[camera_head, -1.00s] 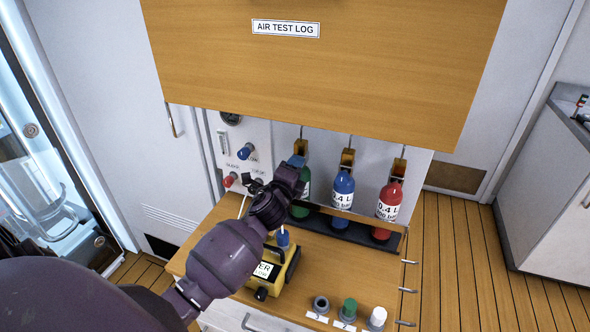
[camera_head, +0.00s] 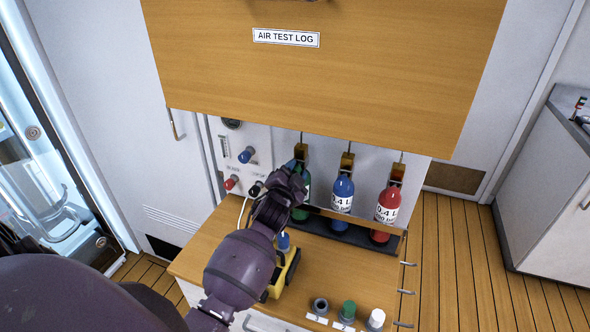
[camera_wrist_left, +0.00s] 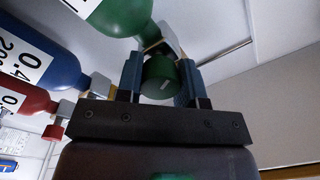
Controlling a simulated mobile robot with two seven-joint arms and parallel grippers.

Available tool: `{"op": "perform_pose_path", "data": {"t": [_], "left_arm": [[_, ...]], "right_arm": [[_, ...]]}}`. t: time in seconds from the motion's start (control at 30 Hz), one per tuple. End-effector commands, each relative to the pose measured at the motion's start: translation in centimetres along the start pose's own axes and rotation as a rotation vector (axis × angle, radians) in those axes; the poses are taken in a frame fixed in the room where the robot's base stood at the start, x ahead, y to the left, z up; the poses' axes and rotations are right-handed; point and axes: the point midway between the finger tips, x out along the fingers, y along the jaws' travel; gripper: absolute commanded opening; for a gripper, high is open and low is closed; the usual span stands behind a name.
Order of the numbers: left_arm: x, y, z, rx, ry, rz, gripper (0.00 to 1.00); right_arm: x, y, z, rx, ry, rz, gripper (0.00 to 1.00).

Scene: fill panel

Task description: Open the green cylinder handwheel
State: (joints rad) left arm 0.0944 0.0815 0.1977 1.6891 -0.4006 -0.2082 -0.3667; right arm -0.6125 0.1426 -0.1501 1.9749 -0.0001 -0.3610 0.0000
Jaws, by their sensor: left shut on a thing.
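The green cylinder (camera_head: 302,202) stands at the left of the row of three bottles, mostly hidden behind my left arm in the head view. In the left wrist view its green body (camera_wrist_left: 118,14) shows at the top. Its green handwheel (camera_wrist_left: 161,83) sits between the two blue-grey fingers of my left gripper (camera_wrist_left: 160,82), which is shut on it. In the head view my left gripper (camera_head: 297,168) is at the top of the green cylinder, and the handwheel is hidden there. My right gripper is not in view.
A blue bottle (camera_head: 343,187) and a red bottle (camera_head: 388,205) stand right of the green cylinder in a dark rack. A yellow device (camera_head: 288,270) and several small capped parts, one with a green cap (camera_head: 348,309), are on the wooden counter. A wooden panel (camera_head: 320,75) overhangs above.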

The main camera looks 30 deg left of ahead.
Motion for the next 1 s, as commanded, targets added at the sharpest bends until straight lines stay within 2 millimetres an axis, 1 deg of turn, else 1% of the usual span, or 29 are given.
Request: {"op": "perform_pose_path", "data": {"t": [0.27, 0.6, 0.8, 1.0], "left_arm": [[-0.01, -0.06, -0.01, -0.264, -0.013, -0.002, 0.11], [-0.02, -0.03, 0.11, -0.551, -0.025, -0.005, 0.11], [-0.04, 0.02, 0.13, -0.669, -0.03, -0.007, 0.11], [-0.04, 0.03, 0.15, -0.738, -0.032, -0.007, 0.11]], "right_arm": [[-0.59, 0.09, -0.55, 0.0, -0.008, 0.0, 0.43], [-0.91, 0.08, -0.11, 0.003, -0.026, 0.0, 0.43], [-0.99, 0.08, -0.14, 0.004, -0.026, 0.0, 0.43], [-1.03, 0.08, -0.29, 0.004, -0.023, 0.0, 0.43]]}}
